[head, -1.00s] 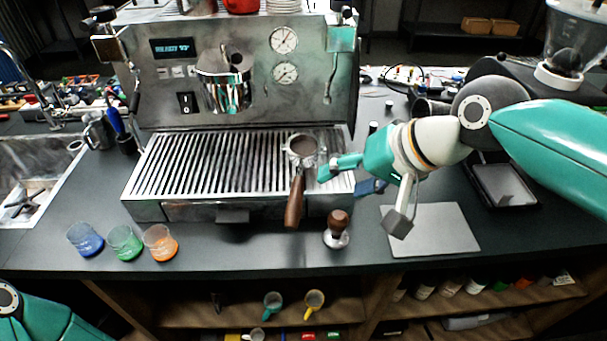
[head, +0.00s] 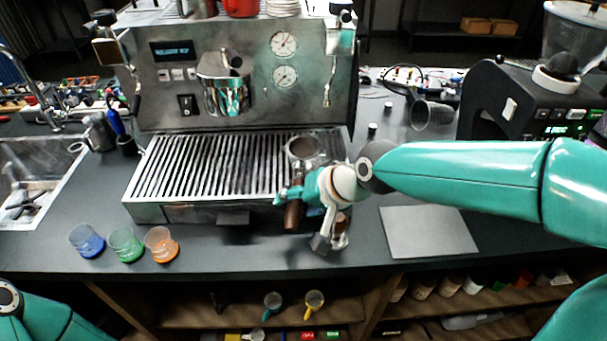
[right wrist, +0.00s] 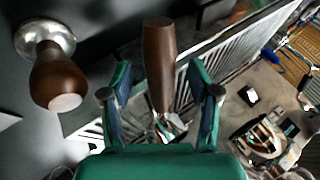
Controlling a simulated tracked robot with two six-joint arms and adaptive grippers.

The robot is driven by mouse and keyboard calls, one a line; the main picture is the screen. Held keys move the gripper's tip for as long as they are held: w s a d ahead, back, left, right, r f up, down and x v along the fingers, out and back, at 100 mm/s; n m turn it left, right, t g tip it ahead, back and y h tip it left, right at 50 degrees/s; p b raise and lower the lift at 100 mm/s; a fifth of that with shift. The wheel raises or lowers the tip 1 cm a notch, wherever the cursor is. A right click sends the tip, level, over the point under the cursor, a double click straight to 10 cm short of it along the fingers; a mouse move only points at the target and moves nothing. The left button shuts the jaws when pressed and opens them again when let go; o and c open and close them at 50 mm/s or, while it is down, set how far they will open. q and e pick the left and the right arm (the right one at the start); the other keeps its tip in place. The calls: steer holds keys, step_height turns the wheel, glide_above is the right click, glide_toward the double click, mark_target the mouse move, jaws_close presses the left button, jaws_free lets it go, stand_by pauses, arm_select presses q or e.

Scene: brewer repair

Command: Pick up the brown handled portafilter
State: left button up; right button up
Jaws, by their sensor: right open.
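The portafilter (head: 302,149) rests on the drip tray's front right part, its round metal basket filled with brown grounds. Its brown handle (head: 292,217) points toward the front edge, partly covered by my right gripper. In the right wrist view the handle (right wrist: 159,62) stands between the two teal fingers. My right gripper (head: 284,197) is open, with its fingers on either side of the handle; a gap shows on both sides in the wrist view (right wrist: 160,88). Only a piece of my left arm shows at the lower left; its gripper is out of view.
A tamper (right wrist: 52,65) with a brown knob stands close beside the handle. The espresso machine (head: 240,80) rises behind the slatted drip tray (head: 145,195). A grey mat (head: 428,232) lies to the right. Blue, green (head: 126,245) and orange glasses stand front left.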

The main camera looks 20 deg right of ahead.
steer(key=shift+w+a+f, duration=0.2)
steer(key=shift+w+f, duration=0.1)
steer(key=shift+f, duration=0.25)
jaws_close()
steer(key=shift+r, duration=0.1)
